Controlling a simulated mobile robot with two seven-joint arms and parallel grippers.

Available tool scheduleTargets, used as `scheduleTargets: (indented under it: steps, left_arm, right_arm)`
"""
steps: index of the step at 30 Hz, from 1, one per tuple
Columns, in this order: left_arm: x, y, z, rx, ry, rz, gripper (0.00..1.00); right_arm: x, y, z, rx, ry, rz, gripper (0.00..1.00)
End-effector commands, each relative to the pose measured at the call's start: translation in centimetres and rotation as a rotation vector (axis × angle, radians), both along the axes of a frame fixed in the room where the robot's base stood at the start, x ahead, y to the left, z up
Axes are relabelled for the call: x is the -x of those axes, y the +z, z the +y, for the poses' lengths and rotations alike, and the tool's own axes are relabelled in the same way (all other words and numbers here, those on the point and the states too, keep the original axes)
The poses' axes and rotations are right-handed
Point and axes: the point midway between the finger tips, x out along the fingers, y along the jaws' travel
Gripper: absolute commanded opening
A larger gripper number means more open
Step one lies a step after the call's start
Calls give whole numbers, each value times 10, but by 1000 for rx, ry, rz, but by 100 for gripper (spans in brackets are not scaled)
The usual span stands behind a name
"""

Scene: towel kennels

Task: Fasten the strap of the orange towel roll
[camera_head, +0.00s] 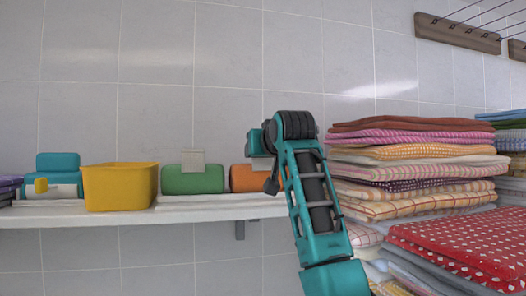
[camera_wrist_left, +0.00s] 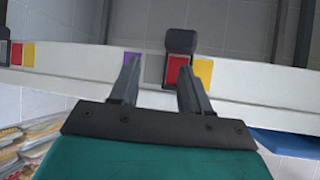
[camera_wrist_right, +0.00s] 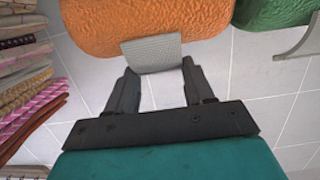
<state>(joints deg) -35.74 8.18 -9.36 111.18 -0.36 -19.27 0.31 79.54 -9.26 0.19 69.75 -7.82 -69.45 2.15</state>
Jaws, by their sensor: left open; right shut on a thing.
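The orange towel roll (camera_head: 243,179) lies on the white shelf, partly hidden behind my right arm in the head view. It also fills the top of the right wrist view (camera_wrist_right: 110,25). Its light grey strap (camera_wrist_right: 152,52) shows as a wide flap against the roll's lower edge there. My right gripper (camera_wrist_right: 158,74) is shut on the strap flap, with one finger at each side of it. Whether the strap's end touches its fastening is hidden. My left gripper (camera_wrist_left: 159,66) is open and empty, facing a pale shelf edge; it is outside the head view.
On the shelf (camera_head: 170,214) stand a green roll (camera_head: 192,181) with a pale strap, a yellow bin (camera_head: 119,187) and a teal roll (camera_head: 58,165). Tall folded towel stacks (camera_head: 410,170) rise close to the right of my right arm. Wall hooks (camera_head: 458,33) hang at upper right.

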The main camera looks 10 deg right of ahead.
Motion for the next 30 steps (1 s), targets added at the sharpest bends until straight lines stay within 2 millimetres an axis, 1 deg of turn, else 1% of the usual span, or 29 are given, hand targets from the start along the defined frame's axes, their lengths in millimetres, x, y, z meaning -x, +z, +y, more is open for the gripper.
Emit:
scheduleTargets:
  steps: [3,9,20,21,29,30]
  left_arm:
    - [-2,1,0,-1,0,-4,47]
    - [-2,1,0,0,0,-5,47]
    - [-1,1,0,-1,0,-3,47]
    - [-1,0,0,0,1,-2,47]
    - [2,-1,0,-1,0,3,47]
    - [2,-1,0,-1,0,4,47]
  right_arm:
    - [-4,0,0,4,-1,94,22]
    - [-8,-3,0,7,0,184,22]
    - [-8,-3,0,7,0,199,22]
    - [-8,-3,0,7,0,199,53]
    - [-8,-3,0,7,0,198,78]
    - [-8,-3,0,7,0,198,79]
